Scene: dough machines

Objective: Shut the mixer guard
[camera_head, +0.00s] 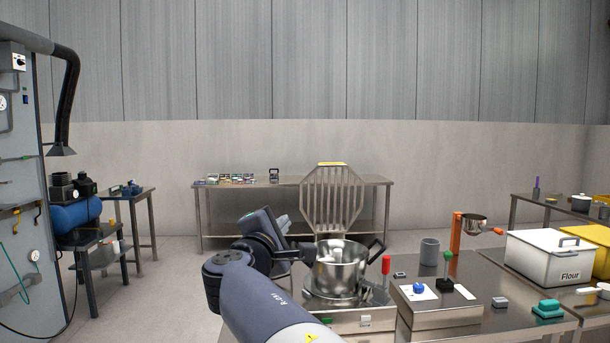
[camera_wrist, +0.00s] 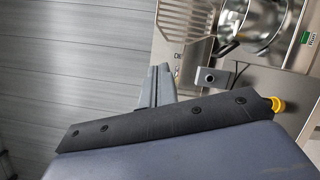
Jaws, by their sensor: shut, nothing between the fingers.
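The mixer guard (camera_head: 333,200) is a barred metal panel with a yellow strip on its top edge. It stands upright, raised behind the steel mixer bowl (camera_head: 340,270), so the bowl is uncovered. The bowl has dark handles and sits on the mixer base at the bench's left end. In the wrist view the guard's bars (camera_wrist: 184,22) show at the top, beside the bowl (camera_wrist: 250,18). My gripper (camera_head: 281,222) is left of the guard and bowl, apart from the guard as far as I can tell. Its fingers (camera_wrist: 158,85) are together and empty.
A red-knobbed lever (camera_head: 386,265) stands right of the bowl. Further right are a grey cup (camera_head: 429,252), a control box with a green-topped stick (camera_head: 447,270), and a white flour bin (camera_head: 548,258). A back table (camera_head: 370,182) stands behind the guard. Open floor lies left of my arm.

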